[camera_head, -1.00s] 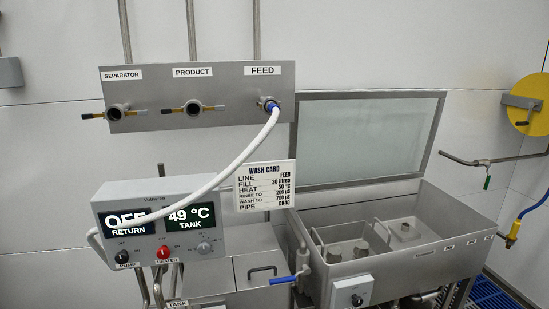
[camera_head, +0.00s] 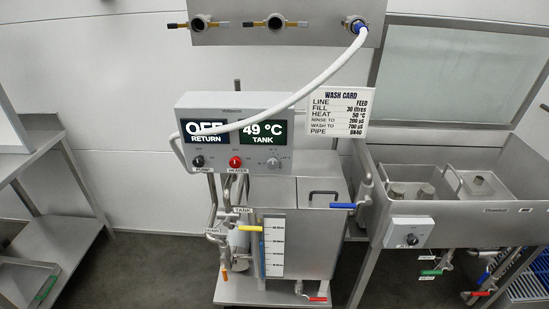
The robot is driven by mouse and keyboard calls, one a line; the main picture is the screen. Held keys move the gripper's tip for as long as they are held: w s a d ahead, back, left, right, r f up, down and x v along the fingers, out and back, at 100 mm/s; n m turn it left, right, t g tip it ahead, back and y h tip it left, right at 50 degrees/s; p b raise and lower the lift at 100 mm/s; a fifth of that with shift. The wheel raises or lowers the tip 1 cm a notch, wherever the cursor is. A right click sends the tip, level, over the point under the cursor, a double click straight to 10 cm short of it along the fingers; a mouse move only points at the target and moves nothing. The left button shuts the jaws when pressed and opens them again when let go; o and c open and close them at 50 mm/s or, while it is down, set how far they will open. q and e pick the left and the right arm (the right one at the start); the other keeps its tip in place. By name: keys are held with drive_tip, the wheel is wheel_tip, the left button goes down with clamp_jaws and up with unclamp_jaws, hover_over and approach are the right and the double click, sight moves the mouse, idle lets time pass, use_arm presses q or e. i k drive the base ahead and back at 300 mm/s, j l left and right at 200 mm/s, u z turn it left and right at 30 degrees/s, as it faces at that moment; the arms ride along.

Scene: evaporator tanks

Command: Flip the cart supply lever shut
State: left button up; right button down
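A steel cart (camera_head: 240,292) stands at the lower middle, with a tank and a control box (camera_head: 236,133) reading OFF and 49 °C. A blue lever (camera_head: 343,205) lies level, pointing left from a valve (camera_head: 366,194) on a pipe at the sink's left edge, over the tank's right side. A yellow lever (camera_head: 250,229) lies roughly level by the TANK tag. An orange lever (camera_head: 224,275) hangs down low at the cart's left. A red lever (camera_head: 316,298) is at its lower right. No lever is readably labelled as cart supply. Neither gripper is in view.
A sink (camera_head: 450,223) stands right, with green and red levers beneath. A steel table (camera_head: 45,205) stands left. Grey floor between is clear.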

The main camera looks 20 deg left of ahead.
sight(222, 258)
drive_tip(key=k+u, duration=0.15)
drive_tip(key=u, duration=0.75)
